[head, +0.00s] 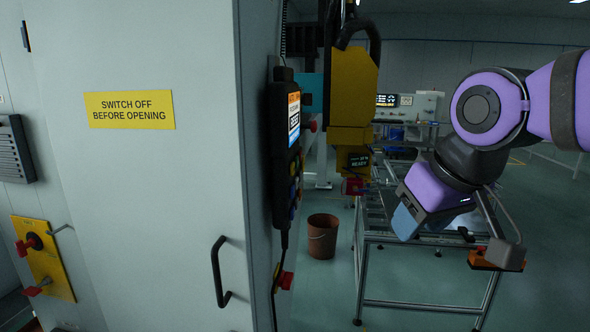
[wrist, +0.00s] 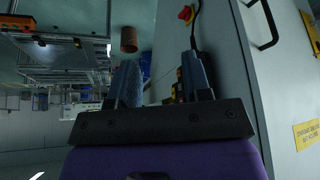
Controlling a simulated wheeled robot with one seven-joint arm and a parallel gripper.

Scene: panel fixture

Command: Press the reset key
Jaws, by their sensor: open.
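A dark pendant (head: 283,150) with a lit screen (head: 293,117) hangs on the narrow side of the grey cabinet in the head view. Small coloured keys (head: 295,180) sit below its screen, seen edge-on; their labels, including any reset mark, cannot be read. My gripper (head: 404,226) is to the right of the pendant and apart from it, with empty space between. In the wrist view my gripper (wrist: 160,72) shows two blue-grey fingers spread apart with nothing held. Part of the pendant (wrist: 176,90) shows by the right finger, which hides much of it.
The grey cabinet (head: 150,200) has a protruding handle (head: 218,272) and a yellow sign (head: 130,110). A red knob (head: 285,279) sits below the pendant. A yellow machine head (head: 352,90) hangs behind, near a metal-framed table (head: 420,270) and a brown bin (head: 322,236).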

